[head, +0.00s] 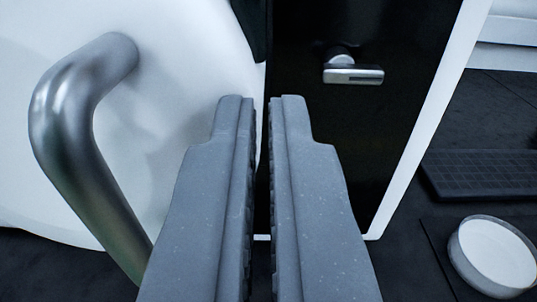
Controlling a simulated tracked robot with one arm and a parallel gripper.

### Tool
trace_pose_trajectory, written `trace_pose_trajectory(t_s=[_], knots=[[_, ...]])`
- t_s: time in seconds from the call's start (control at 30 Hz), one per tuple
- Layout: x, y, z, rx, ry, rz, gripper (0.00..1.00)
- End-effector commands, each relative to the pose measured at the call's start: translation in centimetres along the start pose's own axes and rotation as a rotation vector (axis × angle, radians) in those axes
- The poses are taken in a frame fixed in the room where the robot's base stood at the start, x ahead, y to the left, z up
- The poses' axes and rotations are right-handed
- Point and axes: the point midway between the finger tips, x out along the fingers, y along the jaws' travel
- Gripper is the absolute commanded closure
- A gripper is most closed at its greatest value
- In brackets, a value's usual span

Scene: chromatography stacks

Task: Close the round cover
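A large white rounded surface with a curved edge, which looks like the round cover (190,60), fills the left of the head view. A thick bent metal handle (62,115) stands out from it. Only part of the cover shows, so I cannot tell how far it is swung. My gripper (262,100) is in the middle foreground, pointing forward, with its fingers a narrow gap apart and nothing between them. It is to the right of the handle, overlapping the cover's right edge in the picture. I cannot tell whether it touches the cover.
A black panel (400,110) with a white edge stands behind and right of my gripper, bearing a small metal latch handle (352,75). A white round dish (492,252) and a dark keyboard (485,172) lie on the dark surface at right.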

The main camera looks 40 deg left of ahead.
Motion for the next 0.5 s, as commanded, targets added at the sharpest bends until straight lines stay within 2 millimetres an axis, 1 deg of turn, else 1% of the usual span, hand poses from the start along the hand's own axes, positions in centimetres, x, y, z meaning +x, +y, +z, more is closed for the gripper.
trace_pose_trajectory(t_s=[0.03, 0.13, 0.27, 0.37, 0.5], knots=[[0.3, -0.3, -0.6, -0.004, 0.011, -0.006, 1.00], [-0.1, -0.2, -0.7, -0.003, 0.012, -0.007, 1.00], [-1.4, -0.2, -0.7, -0.001, 0.008, -0.009, 1.00], [-2.9, -0.1, -0.5, 0.001, 0.002, -0.011, 1.00], [-5.9, -0.1, -0.2, 0.000, 0.003, -0.011, 1.00]])
